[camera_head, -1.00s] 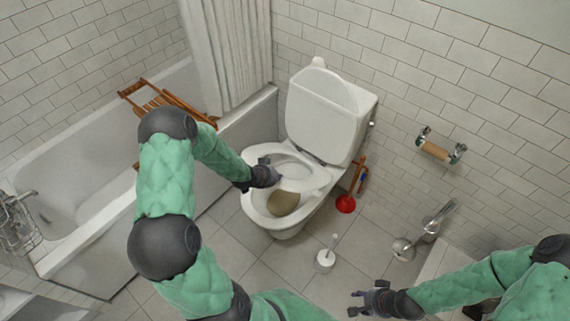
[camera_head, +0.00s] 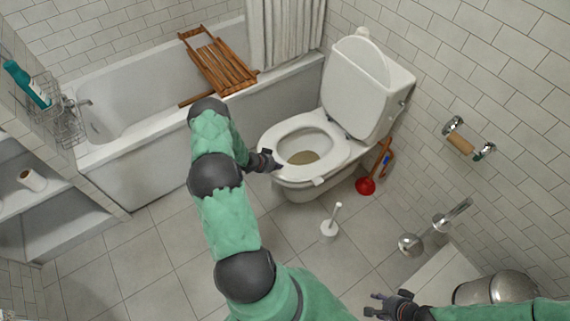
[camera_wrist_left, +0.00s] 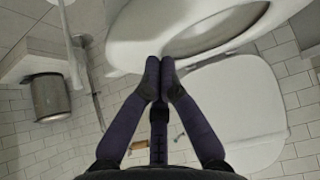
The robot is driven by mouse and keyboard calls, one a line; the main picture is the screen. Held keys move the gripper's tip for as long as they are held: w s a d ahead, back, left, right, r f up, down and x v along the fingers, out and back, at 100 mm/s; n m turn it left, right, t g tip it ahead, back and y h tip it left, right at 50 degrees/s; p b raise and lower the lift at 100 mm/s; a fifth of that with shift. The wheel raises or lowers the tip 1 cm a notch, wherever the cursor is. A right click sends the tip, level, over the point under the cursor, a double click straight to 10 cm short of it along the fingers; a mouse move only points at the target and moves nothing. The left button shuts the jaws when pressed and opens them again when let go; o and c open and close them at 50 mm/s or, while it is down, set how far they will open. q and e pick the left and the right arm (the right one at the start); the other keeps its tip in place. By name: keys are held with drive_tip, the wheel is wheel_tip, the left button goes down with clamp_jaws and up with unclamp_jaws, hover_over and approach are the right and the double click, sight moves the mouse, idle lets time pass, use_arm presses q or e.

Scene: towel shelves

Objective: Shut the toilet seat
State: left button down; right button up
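The white toilet seat (camera_head: 275,138) is a ring lying down on the toilet bowl (camera_head: 300,188); brownish water shows through its opening. The toilet lid (camera_head: 358,80) stands upright against the tank. My left gripper (camera_head: 274,160) is at the seat's left front edge, touching or very close to it. In the left wrist view its fingertips (camera_wrist_left: 160,66) are together with nothing seen between them, beside the seat rim (camera_wrist_left: 130,50); the raised lid (camera_wrist_left: 240,110) is there too. My right gripper (camera_head: 374,305) is low at the bottom right, fingers apart and empty.
A bathtub (camera_head: 150,150) with a wooden rack (camera_head: 220,65) stands behind left. A red plunger (camera_head: 366,186) and a white toilet brush (camera_head: 329,228) stand on the floor to the right. A paper holder (camera_head: 460,143) is on the right wall.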

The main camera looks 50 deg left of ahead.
use_arm(q)
drive_tip(key=shift+s+f+b, duration=0.2)
drive_tip(key=shift+f+b, duration=0.3)
drive_tip(key=shift+f, duration=0.8)
use_arm(e)
drive_tip(key=shift+f, duration=0.7)
